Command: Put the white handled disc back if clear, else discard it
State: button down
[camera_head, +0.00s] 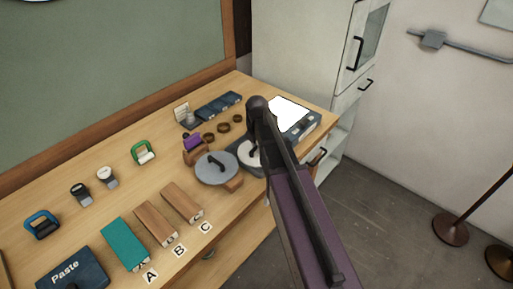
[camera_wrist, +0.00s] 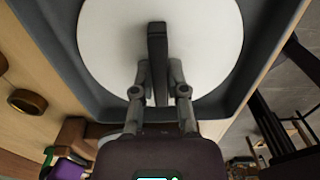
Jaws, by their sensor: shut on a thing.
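The white disc (camera_wrist: 110,50) with a dark bar handle (camera_wrist: 157,40) fills the upper part of the wrist view. Its visible face looks plain white, with no marks that I can make out. It is in or just over a dark grey tray (camera_wrist: 62,62); I cannot tell whether it touches the bottom. My gripper (camera_wrist: 158,80) is shut on the handle, one finger on each side. In the head view the white disc (camera_head: 247,155) shows partly, beside my arm, which hides the rest of it and my gripper.
A grey disc with a dark handle (camera_head: 214,171) lies left of the tray. A lit white panel (camera_head: 289,111) is behind my arm. Small rings (camera_head: 223,127), wooden blocks labelled B and C, a teal block (camera_head: 125,243) and a "Paste" box (camera_head: 73,272) occupy the table (camera_head: 75,213).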

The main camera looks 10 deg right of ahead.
aim_at(258, 156)
jog(key=c, duration=0.7)
grip_release()
jog(key=shift+o, duration=0.2)
notch_tip(258, 156, up, 12)
jog(key=p, duration=1.2)
jog(key=shift+r, duration=0.1)
jog(key=shift+s, duration=0.1)
jog(key=s+m, duration=1.6)
jog(key=m, duration=0.9)
